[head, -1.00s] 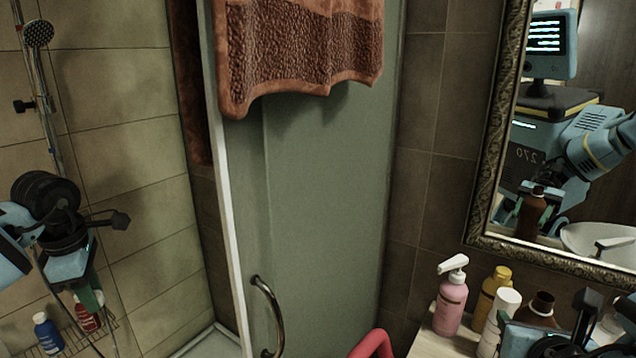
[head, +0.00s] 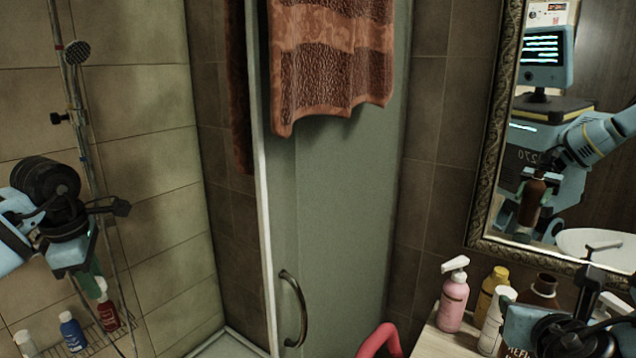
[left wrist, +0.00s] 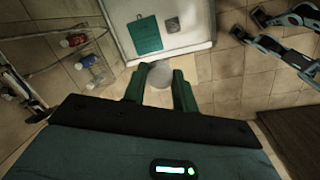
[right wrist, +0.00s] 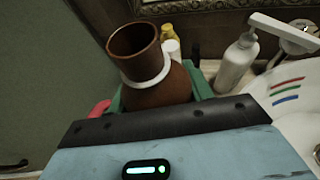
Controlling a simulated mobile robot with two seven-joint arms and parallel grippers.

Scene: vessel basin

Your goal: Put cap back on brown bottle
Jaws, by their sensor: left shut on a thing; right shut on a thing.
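The brown bottle (right wrist: 158,85) stands between the green fingers of my right gripper (right wrist: 160,92), which is shut on it. Its wide brown neck is open at the top, with a white ring below it. In the head view, the bottle's neck (head: 543,284) shows at lower right, its body partly hidden by my right arm. My left gripper (head: 92,280) is at the far left of the head view, well apart from the bottle.
A pink pump bottle (head: 453,300), a yellow bottle (head: 492,290) and a white bottle (head: 495,320) crowd the counter (head: 428,340). A framed mirror (head: 484,170) hangs behind. A red curved bar (head: 380,340) and glass shower door (head: 345,210) lie between my arms. Bottles stand on a rack (head: 105,345).

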